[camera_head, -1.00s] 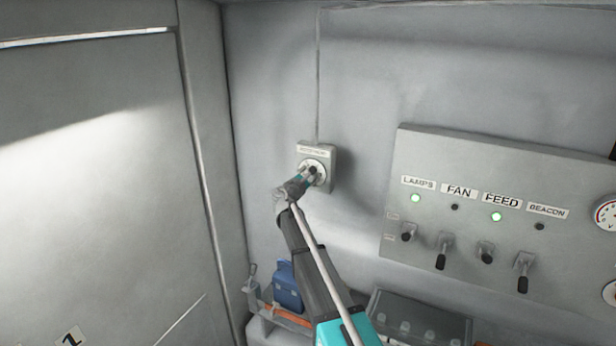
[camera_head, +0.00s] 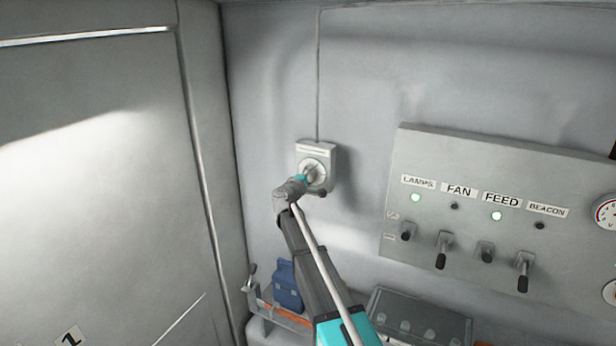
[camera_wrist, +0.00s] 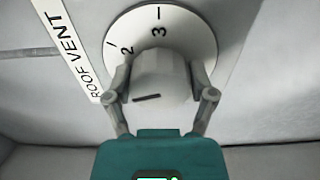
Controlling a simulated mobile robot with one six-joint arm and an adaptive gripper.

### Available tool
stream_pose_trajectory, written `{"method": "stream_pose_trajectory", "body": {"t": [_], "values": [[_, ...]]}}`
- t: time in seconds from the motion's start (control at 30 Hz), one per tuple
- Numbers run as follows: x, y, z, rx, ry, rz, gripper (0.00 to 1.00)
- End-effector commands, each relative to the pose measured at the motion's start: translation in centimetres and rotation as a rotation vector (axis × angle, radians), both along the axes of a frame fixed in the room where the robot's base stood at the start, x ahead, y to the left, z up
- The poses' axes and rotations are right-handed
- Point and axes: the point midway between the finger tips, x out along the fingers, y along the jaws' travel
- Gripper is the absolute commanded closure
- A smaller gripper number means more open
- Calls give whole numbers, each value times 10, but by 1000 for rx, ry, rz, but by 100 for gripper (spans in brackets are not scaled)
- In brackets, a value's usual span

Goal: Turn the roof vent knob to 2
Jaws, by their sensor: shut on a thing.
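The roof vent knob (camera_wrist: 160,73) is a pale grey knob on a round white dial (camera_wrist: 199,30), which carries the numbers 2 and 3 in the wrist view. A ROOF VENT label lies beside the dial. The knob has a short dark line; which number it points at I cannot tell. My gripper (camera_wrist: 161,82) is shut on the knob, one finger on each side. In the head view the vent's plate (camera_head: 316,149) is on the back wall and my gripper (camera_head: 311,178) is against its dial, hiding much of the knob.
A switch panel (camera_head: 470,165) with LAMPS, FAN, FEED and BEACON levers stands out from the wall at right. A blue object (camera_head: 287,287) and a grey box (camera_head: 415,318) are below my arm. The wall around the vent plate is mostly bare.

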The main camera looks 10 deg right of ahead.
Motion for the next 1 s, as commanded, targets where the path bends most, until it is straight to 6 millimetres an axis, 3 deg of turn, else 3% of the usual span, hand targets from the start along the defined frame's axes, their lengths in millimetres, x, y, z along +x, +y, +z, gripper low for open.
{"method": "stream_pose_trajectory", "body": {"t": [0.6,1.0], "values": [[3,1,-1,461,-337,4,76],[3,1,-1,635,-463,4,76]]}}
